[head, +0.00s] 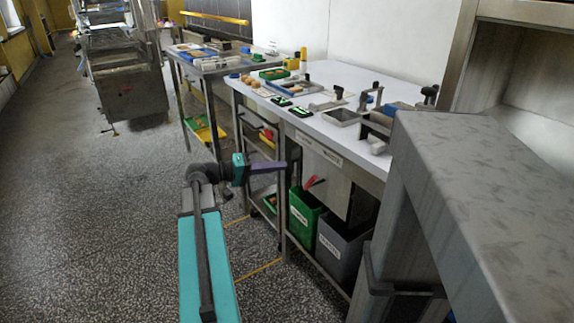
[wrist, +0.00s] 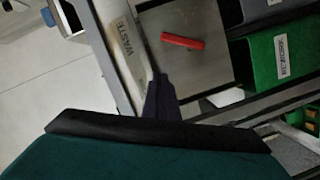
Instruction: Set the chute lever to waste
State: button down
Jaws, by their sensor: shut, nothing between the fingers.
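The chute lever has a red handle (head: 313,182) on the grey chute panel (head: 325,174) under the white worktop. In the head view the handle slants up to the right. In the wrist view the red handle (wrist: 182,42) lies bare, apart from my gripper. A "WASTE" label (wrist: 125,38) is on the strip along the panel's edge. I cannot tell for sure which setting the lever points at. My gripper (head: 296,160) is shut and empty, at the panel's left side, just left of the handle. Its dark fingers (wrist: 160,98) show in the wrist view.
A green bin (head: 303,214) and a grey bin (head: 341,242) stand on the shelf below the panel. The worktop (head: 345,78) above holds trays and fixtures. A large grey metal housing (head: 490,200) stands close on the right. The floor (head: 100,220) on the left is clear.

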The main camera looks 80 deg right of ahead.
jog(key=shift+v, duration=1.65)
